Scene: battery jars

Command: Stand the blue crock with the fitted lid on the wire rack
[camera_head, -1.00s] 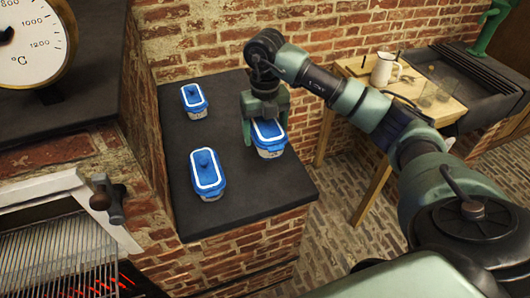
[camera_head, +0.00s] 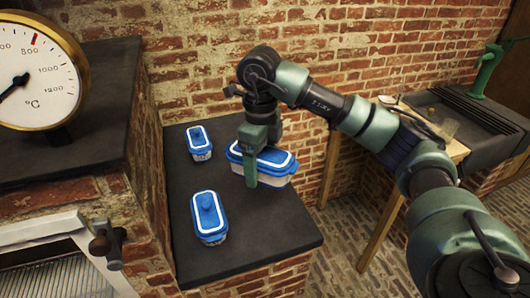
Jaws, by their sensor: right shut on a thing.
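Three pale containers with blue, white-rimmed lids are at the dark stone counter. My right gripper (camera_head: 260,165) is shut on the third blue crock (camera_head: 280,165), toward the counter's right edge. Its long side faces me, its lid is on, and the fingers hide part of it. I cannot tell how far it is above the counter. Metal bars like a wire rack (camera_head: 45,284) show at the lower left. My left gripper is not in view.
A big dial gauge (camera_head: 38,75) stands on a raised dark ledge at the left. A brick wall (camera_head: 380,60) rises behind the counter. A wooden table (camera_head: 457,150) and dark sink are at the right. The counter's front right part (camera_head: 270,230) is bare.

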